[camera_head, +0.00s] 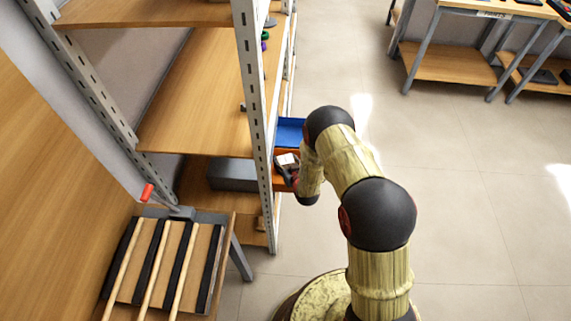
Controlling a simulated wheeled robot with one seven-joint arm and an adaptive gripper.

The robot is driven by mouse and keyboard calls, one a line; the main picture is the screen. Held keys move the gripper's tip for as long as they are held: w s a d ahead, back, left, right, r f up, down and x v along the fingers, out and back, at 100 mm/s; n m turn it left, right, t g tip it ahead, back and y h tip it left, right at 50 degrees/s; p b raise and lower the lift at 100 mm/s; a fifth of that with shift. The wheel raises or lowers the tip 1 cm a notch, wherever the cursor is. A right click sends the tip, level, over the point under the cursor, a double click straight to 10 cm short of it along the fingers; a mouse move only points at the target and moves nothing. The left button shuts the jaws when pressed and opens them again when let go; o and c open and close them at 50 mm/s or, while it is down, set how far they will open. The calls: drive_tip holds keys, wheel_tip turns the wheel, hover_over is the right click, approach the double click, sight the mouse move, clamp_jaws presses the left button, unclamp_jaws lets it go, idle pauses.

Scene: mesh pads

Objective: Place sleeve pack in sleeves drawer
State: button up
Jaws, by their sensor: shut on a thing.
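My arm reaches left to the shelf's right side. My gripper (284,169) is small and dark in the picture, shut on a small white pack (287,159), which looks like the sleeve pack. The pack and gripper are over or inside an orange drawer (279,185) beside the shelf post; I cannot tell whether the pack touches its floor. A blue drawer or bin (290,131) is just behind it. My arm hides part of both, and no label is readable.
A tall metal shelf with wooden boards (195,100) stands at left, its slotted post (254,110) close to my gripper. A grey box (233,174) is on a lower board. A slatted bench (165,262) is at lower left. The floor at right (490,200) is clear.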

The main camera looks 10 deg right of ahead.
drive_tip(key=shift+s+f, duration=0.1)
drive_tip(key=shift+f, duration=0.35)
drive_tip(key=shift+f+b, duration=0.3)
drive_tip(key=shift+f, duration=0.15)
drive_tip(key=o, duration=1.1)
drive_tip(key=shift+o, duration=0.5)
